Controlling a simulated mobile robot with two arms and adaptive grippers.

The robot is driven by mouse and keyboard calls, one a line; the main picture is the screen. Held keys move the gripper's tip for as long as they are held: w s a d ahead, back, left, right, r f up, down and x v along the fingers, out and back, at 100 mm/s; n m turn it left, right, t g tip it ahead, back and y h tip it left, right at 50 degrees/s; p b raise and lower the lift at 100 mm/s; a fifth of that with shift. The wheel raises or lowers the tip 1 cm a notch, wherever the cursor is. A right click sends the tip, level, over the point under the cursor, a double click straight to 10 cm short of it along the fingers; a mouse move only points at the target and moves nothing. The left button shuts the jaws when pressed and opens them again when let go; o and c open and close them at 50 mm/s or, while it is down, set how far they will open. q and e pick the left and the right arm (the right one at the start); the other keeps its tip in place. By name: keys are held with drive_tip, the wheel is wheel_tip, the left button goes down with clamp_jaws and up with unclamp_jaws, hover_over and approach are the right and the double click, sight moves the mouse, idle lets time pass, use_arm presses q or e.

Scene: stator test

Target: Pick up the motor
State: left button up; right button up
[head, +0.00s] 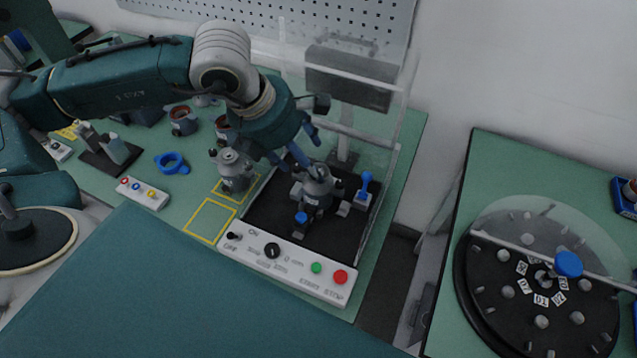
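One grey motor (317,190) stands in the black bed of the test station (272,212), among its clamps. A second grey motor (235,172) stands on the table in a yellow-outlined square, left of the station. My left gripper (302,152) reaches in from the left, just above and behind the motor in the station. Its blue fingers are spread and point down, with nothing seen between them. Whether a finger touches that motor cannot be told. My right gripper is out of view.
The station has a raised clear cover (400,110), a blue-knobbed lever (364,184) and a front button panel (290,262). An empty yellow square (211,220) lies left of it. A blue ring (171,163) and a button box (143,193) lie farther left. A round turntable (535,290) stands right.

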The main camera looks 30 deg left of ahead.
sight(317, 188)
use_arm(q)
drive_tip(key=shift+w+d+f+p, duration=0.15)
drive_tip(key=shift+w+f+p, duration=0.15)
drive_tip(key=shift+f, duration=0.35)
drive_tip(key=p+x, duration=0.1)
drive_tip(key=x, duration=0.2)
drive_tip(key=shift+w+f+p, duration=0.1)
drive_tip(key=shift+f+p, duration=0.15)
drive_tip(key=shift+p, duration=0.05)
drive_tip(key=shift+w+d+f, duration=0.1)
drive_tip(key=shift+w+f, duration=0.05)
drive_tip(key=shift+f, duration=0.35)
clamp_jaws()
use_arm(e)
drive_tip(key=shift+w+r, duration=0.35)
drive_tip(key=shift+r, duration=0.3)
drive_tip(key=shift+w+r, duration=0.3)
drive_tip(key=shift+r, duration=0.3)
